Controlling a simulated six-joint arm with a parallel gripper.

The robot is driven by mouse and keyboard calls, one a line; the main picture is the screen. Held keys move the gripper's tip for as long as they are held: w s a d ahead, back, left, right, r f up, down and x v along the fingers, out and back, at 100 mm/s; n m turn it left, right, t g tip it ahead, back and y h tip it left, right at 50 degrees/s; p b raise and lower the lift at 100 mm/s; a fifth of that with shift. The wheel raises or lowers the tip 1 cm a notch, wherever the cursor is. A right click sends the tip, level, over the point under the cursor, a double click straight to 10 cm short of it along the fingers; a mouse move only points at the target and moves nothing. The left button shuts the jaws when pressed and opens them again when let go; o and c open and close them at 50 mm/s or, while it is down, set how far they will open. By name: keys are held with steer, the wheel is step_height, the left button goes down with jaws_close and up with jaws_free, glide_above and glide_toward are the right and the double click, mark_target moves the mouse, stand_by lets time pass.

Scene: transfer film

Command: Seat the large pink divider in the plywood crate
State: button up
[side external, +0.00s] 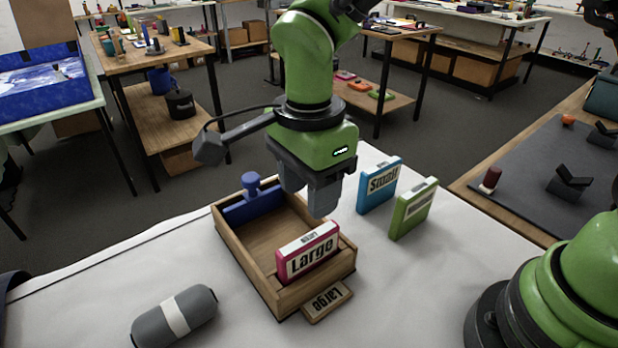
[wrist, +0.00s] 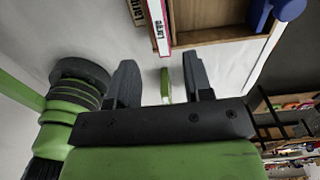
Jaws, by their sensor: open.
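The large pink divider (side external: 308,252) stands roughly upright in the near end of the plywood crate (side external: 246,258), its top above the crate walls. Whether its lower edge is fully down is hidden. My gripper (side external: 308,202) is open and empty, above the crate's right side, apart from the pink divider. Its two fingers (wrist: 158,72) are spread in the wrist view, with a green piece seen between them beyond.
A blue divider with a knob (side external: 252,198) sits in the crate's far end. A blue "Small" divider (side external: 378,186) and a green divider (side external: 413,208) stand right of the crate. A wooden "Large" label block (side external: 327,302) lies at its near end. A grey cylinder (side external: 174,316) lies at front left.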

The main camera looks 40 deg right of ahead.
steer(key=s+d+r+n+t+y, duration=0.2)
steer(key=s+d+r+n, duration=0.25)
steer(key=d+r, duration=0.45)
steer(key=s+d+r+n+t, duration=0.4)
steer(key=s+d+n+t, duration=0.1)
steer(key=s+n, duration=0.4)
steer(key=shift+r, duration=0.4)
